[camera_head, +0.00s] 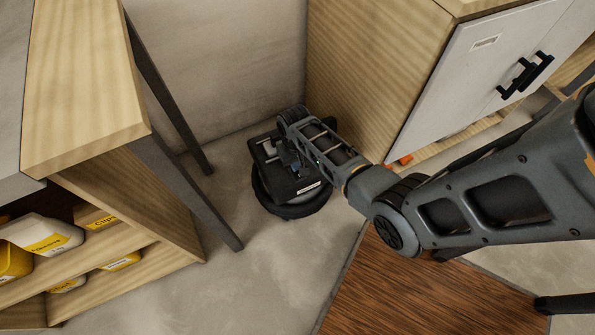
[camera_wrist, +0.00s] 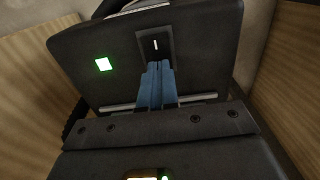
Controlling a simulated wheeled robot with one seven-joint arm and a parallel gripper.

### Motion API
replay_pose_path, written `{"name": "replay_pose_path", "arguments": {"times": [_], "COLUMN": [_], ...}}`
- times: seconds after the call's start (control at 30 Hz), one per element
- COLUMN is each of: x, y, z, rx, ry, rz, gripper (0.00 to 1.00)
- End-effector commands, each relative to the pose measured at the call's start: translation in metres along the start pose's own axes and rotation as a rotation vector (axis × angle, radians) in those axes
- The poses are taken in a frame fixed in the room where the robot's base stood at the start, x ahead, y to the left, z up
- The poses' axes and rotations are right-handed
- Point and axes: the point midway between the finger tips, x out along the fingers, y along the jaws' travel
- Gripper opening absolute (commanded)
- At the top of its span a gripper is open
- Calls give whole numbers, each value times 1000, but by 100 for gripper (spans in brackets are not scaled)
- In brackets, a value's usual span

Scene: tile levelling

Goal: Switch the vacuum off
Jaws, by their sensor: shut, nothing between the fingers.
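The vacuum (camera_head: 290,211) is a dark, round-based machine on the floor in the corner. Its black top panel fills much of the wrist view (camera_wrist: 205,62). A dark rocker switch (camera_wrist: 155,43) with a white line mark sits at the panel's upper middle. My gripper (camera_wrist: 158,66) has its blue fingers shut and empty, with the tips at the switch's lower end. I cannot tell whether they touch it. In the head view my arm hides part of the vacuum.
A wooden shelf unit (camera_head: 130,195) with yellow and white containers stands left, with a dark metal leg (camera_head: 190,190) beside the vacuum. A wooden cabinet (camera_head: 370,75) with a grey door stands right. Brown wood-look flooring (camera_head: 400,295) lies in front. Bare grey floor (camera_head: 255,275) is clear.

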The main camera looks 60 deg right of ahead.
Motion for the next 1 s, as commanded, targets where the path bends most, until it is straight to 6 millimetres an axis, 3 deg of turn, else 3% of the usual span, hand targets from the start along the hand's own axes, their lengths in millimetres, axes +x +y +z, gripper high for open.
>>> {"name": "replay_pose_path", "arguments": {"times": [0.47, 1.0], "x": [3, -35], "y": [0, 0], "z": [0, 0], "rx": [0, -1], "ry": [0, 0], "rz": [0, 0], "gripper": [0, 0]}}
